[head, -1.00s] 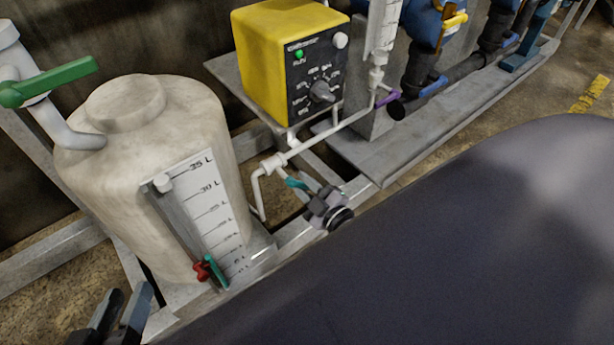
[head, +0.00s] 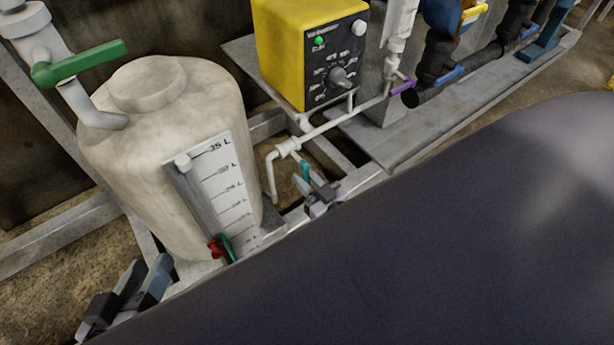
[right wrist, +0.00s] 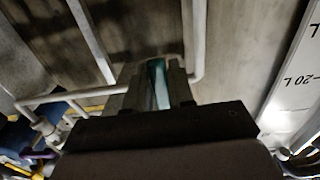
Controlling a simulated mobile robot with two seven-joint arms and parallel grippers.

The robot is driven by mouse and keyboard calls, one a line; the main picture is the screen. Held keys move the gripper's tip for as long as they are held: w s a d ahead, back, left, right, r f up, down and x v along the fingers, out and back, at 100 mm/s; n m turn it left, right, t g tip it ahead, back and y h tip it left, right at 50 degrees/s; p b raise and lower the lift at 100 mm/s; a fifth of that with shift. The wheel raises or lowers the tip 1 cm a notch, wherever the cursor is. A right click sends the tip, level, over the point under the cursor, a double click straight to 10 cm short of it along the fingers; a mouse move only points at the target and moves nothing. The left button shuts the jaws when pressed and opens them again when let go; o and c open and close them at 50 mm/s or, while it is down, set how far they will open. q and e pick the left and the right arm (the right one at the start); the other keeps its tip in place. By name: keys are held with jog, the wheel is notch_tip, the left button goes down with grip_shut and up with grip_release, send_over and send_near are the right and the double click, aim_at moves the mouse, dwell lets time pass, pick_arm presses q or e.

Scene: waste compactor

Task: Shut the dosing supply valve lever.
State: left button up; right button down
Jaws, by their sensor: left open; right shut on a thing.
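The teal lever (head: 304,170) hangs from the white pipe's valve body (head: 289,147), between the tank and the yellow pump in the head view. I take it to be the dosing supply valve lever; no label is readable. My right gripper (head: 316,191) is shut on its lower end. In the right wrist view the teal lever (right wrist: 157,82) shows between the fingers (right wrist: 157,90). The lever points down and slightly right, across the pipe's run. My left gripper (head: 128,290) is open and empty at the lower left, in front of the tank and away from the lever.
The white tank (head: 165,150) stands left, with a long green lever (head: 80,64) above it and a small red-and-teal valve (head: 221,247) at its scale. The yellow pump (head: 290,45) and a purple lever (head: 402,87) are behind. A large dark surface (head: 380,270) fills the foreground.

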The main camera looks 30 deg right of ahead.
pick_arm(q)
jog(key=shift+f, duration=0.2)
dwell(0.3)
pick_arm(e)
jog(key=c, duration=1.1)
grip_release()
jog(key=shift+a, duration=0.1)
pick_arm(q)
jog(key=shift+s, duration=0.1)
pick_arm(e)
jog(key=shift+o, duration=0.2)
